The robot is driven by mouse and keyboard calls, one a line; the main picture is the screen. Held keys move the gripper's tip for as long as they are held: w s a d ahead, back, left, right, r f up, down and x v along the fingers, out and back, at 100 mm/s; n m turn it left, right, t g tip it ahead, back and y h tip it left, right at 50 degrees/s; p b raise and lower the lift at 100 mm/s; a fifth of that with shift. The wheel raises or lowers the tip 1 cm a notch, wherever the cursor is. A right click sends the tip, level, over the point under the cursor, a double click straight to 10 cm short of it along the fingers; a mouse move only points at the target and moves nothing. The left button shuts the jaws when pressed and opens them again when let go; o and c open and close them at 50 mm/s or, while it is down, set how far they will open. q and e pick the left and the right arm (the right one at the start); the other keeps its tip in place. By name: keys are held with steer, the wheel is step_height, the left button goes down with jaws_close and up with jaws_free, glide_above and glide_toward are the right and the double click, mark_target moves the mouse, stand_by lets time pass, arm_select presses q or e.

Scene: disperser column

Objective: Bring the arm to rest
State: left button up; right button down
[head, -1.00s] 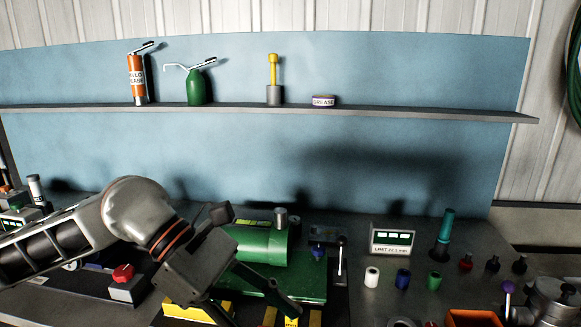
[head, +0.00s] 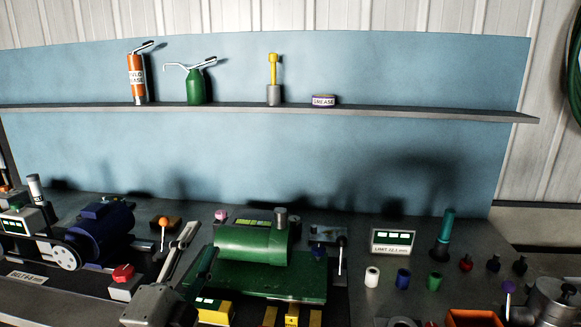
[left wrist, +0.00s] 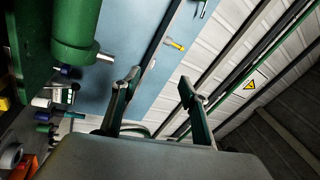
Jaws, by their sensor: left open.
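My left gripper (head: 199,243) is at the lower left of the head view, in front of the bench, with its fingers pointing up. It is open and holds nothing. Its two spread fingers also show in the left wrist view (left wrist: 160,80), with only the wall and back panel beyond them. In the head view it overlaps the left end of the green machine (head: 250,247); I cannot tell how large the gap is. Most of my left arm is below the picture. My right gripper is in neither view.
A red-knobbed box (head: 123,283) and a blue motor (head: 103,228) stand left of the gripper. An orange-knobbed lever (head: 164,225) stands behind it. Small coloured cylinders and a limit display (head: 394,241) are at the right. The shelf (head: 420,113) runs above; the panel below it is bare.

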arm_select(q)
steer(key=s+a+f+n+g+y, duration=0.35)
steer(key=a+f, duration=0.25)
steer(key=f, duration=0.4)
steer(key=s+a+f+n+g+y, duration=0.35)
steer(key=a+f, duration=0.25)
steer(key=f, duration=0.4)
steer(key=s+a+f+n+g+y, duration=0.1)
steer(key=s+a+f+g, duration=0.25)
steer(key=s+f, duration=0.35)
steer(key=s+a+f+n+g, duration=0.2)
steer(key=s+a+f+g, duration=0.15)
steer(key=s+f, duration=0.3)
steer(key=d+f+n+t+h+b, duration=0.1)
steer(key=d+f+h+b, duration=0.2)
steer(key=d+f, duration=0.5)
steer(key=d+f+n+t+h+b, duration=0.1)
steer(key=d+f+b, duration=0.5)
steer(key=f, duration=0.8)
steer(key=d+t+h, duration=0.1)
steer(key=d+h, duration=0.1)
steer(key=shift+f+n+t+h, duration=0.3)
steer(key=shift+f, duration=0.05)
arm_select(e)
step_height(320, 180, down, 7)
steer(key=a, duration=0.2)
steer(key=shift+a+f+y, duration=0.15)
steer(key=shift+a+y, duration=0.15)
arm_select(q)
steer(key=shift+w, duration=0.1)
